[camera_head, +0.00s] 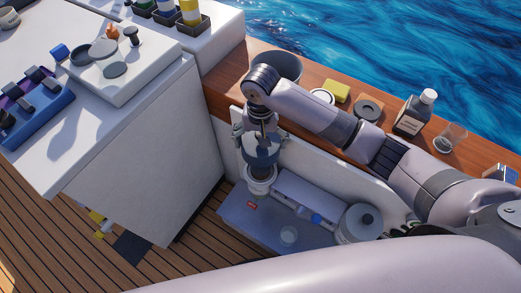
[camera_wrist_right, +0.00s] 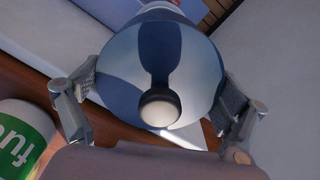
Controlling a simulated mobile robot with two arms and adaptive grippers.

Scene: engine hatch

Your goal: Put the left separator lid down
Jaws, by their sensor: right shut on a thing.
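My right gripper (camera_head: 262,148) points down and is shut on the left separator lid (camera_head: 261,158), a round grey-blue lid. Right below the lid in the head view is the white left separator (camera_head: 260,185), in the hatch. I cannot tell whether lid and separator touch. The right separator (camera_head: 362,224) has a grey top with a dark knob. My left gripper is not in view.
A grey bucket (camera_head: 284,67), yellow sponge (camera_head: 337,91), dark ring (camera_head: 368,109), bottle (camera_head: 414,113) and glass (camera_head: 450,137) line the wooden ledge. A white counter block (camera_head: 160,150) stands left.

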